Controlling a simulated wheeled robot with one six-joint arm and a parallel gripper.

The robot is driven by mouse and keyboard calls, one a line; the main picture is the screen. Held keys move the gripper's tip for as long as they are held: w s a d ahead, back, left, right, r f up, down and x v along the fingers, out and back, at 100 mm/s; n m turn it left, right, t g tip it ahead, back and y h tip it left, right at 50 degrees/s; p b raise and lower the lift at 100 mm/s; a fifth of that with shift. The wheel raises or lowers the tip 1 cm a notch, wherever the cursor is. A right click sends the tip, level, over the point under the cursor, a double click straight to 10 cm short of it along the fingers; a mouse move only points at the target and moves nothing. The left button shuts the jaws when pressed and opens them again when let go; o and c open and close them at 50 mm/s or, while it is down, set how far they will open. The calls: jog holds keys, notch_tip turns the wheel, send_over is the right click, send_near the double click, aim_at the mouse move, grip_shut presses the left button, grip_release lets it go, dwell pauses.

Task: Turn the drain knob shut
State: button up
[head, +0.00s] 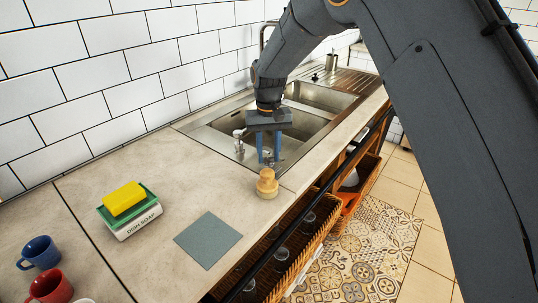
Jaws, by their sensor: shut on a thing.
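My gripper (269,160) points down over the near edge of the steel sink (208,139).
A wooden brush (267,184) stands on the counter close to my gripper. A grey cloth (208,240), a yellow sponge (124,198) on a green and white soap holder, a blue mug (41,252) and a red mug (53,287) are farther left. Wicker baskets are below the counter.

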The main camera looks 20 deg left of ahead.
jog(key=n, duration=0.4)
jog(key=shift+n+b, duration=0.3)
jog(key=shift+b, duration=0.1)
jog(key=shift+n, duration=1.9)
jog(key=shift+r+b, duration=0.1)
jog(key=shift+b, duration=0.2)
jog(key=o, duration=1)
jog(key=shift+o, duration=0.2)
jog(key=shift+r+b, duration=0.85)
jog(key=shift+r, duration=3)
jog(key=shift+d, duration=0.1)
